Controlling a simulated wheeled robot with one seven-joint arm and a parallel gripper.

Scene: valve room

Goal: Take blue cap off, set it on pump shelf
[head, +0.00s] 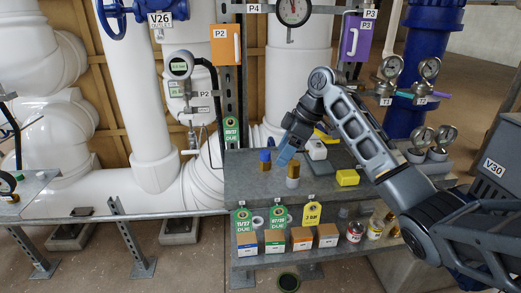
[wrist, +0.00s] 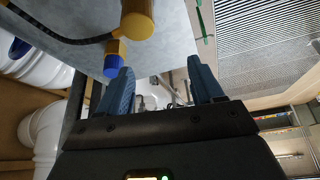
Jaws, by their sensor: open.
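The blue cap (head: 265,155) sits on top of a short brass-coloured fitting (head: 265,167) standing at the left part of a grey slab (head: 243,184). In the wrist view the blue cap (wrist: 113,64) shows just beyond the left finger. My gripper (head: 284,156) is right of the blue cap in the head view, close to a second fitting. In the wrist view its two blue fingers (wrist: 160,88) are apart with nothing between them. I cannot tell which surface is the pump shelf.
The second brass-topped fitting (head: 293,170) stands right of the blue-capped one. A yellow block (head: 347,177) lies on the slab. Small boxes (head: 275,240) and jars (head: 355,231) fill the lower shelf. Gauges (head: 421,135) stand at the right. The slab's front left is bare.

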